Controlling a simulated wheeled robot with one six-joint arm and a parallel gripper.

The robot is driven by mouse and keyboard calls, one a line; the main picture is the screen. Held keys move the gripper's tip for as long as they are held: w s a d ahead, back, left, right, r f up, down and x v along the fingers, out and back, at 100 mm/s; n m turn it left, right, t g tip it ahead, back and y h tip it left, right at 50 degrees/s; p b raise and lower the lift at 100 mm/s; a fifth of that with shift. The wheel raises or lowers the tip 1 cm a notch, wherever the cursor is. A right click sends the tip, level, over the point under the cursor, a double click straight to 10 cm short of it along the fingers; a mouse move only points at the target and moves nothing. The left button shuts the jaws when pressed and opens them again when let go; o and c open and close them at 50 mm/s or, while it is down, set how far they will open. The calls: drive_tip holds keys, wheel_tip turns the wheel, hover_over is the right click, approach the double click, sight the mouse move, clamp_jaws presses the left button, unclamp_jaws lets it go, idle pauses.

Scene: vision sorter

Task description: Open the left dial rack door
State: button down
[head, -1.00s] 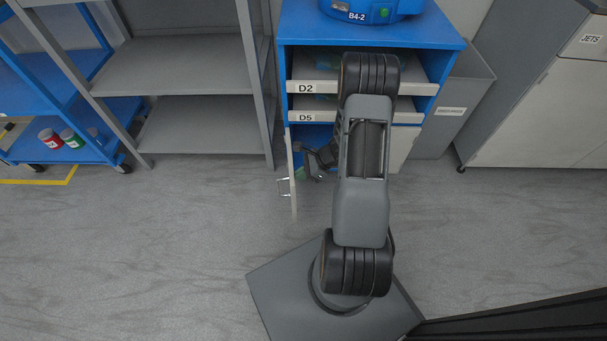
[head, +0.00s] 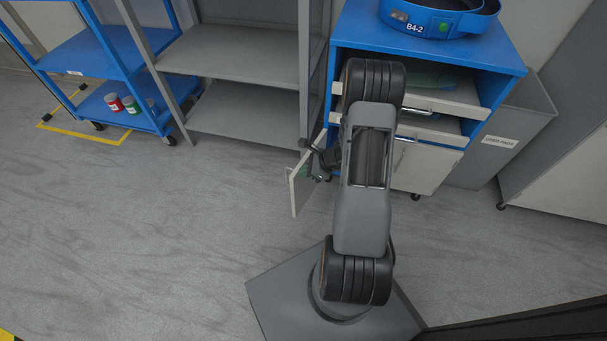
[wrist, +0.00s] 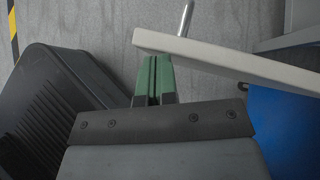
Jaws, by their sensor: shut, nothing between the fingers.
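The left door (head: 301,196) of the blue dial rack (head: 430,38) is a pale panel. It stands swung out wide from the rack's front, at the lower left. My gripper (head: 308,172) is at the door's inner side, partly hidden behind my arm. In the wrist view, my gripper's green fingers (wrist: 154,78) are shut together with nothing between them. Their tips are close beside the door panel (wrist: 235,60), near its free edge. I cannot tell whether they touch it. The door's metal handle (wrist: 185,18) is on the panel's far side, away from the fingers.
The rack's right door (head: 422,168) is closed below two pale drawers. A blue ring-shaped item (head: 440,18) sits on top. A grey shelf unit (head: 240,112) stands close to the left of the rack, with a blue cart (head: 97,58) beyond. The floor at left is clear.

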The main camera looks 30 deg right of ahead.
drive_tip(key=shift+s+d, duration=0.1)
drive_tip(key=shift+s, duration=0.15)
drive_tip(key=s+d+r+p, duration=0.4)
drive_tip(key=s+r, duration=0.3)
drive_tip(key=s, duration=0.2)
drive_tip(key=shift+d, duration=0.8)
